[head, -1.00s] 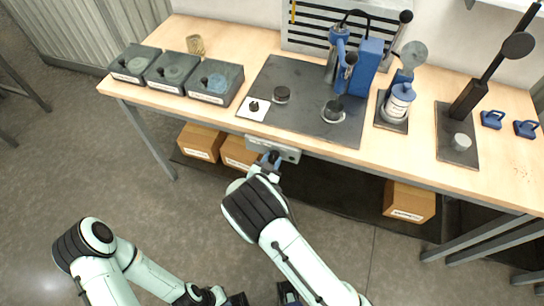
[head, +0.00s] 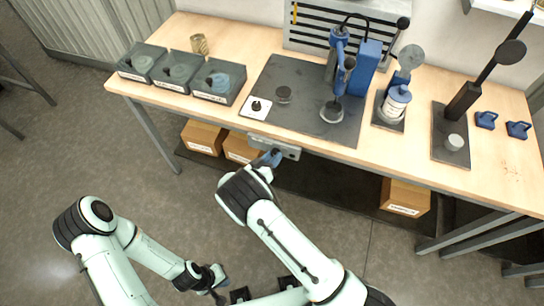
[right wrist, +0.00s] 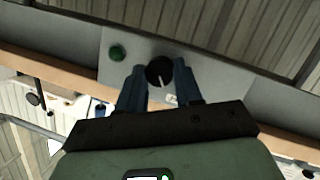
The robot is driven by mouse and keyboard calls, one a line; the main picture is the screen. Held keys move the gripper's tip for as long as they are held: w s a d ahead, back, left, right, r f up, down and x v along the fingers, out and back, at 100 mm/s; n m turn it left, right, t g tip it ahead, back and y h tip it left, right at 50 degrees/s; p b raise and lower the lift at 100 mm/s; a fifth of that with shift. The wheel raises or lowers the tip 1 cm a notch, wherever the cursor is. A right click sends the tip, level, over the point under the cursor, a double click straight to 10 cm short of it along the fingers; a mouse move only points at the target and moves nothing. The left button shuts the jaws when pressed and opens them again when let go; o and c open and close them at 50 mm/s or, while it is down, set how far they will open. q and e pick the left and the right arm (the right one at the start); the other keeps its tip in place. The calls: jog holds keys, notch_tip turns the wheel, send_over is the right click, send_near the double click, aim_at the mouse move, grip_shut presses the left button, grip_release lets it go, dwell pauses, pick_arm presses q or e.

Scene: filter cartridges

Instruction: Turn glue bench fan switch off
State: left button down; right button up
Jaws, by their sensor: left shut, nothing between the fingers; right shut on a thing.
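The fan switch is a round black knob (right wrist: 159,71) with a white pointer mark, on a grey panel (right wrist: 205,75) under the bench's front edge. In the right wrist view the mark points down and slightly right. A green round button (right wrist: 117,52) sits left of the knob. The panel also shows in the head view (head: 290,151). My left gripper (head: 219,279) is shut and empty, low over the floor.
The wooden bench (head: 240,60) holds several grey bins (head: 218,84), a dark mat (head: 300,112), a blue dispenser (head: 366,68), a glue bottle (head: 396,102) and a black press (head: 464,100). Cardboard boxes (head: 404,197) stand below. The floor in front is open.

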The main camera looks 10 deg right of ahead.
dwell(0.4)
jog(key=o, duration=1)
jog(key=shift+s+a, duration=0.1)
pick_arm(q)
jog(key=shift+s+f+b, duration=0.65)
jog(key=shift+f+b, duration=0.15)
jog(key=shift+f, duration=0.15)
pick_arm(e)
jog(key=v, duration=1.3)
jog(key=shift+a, duration=0.1)
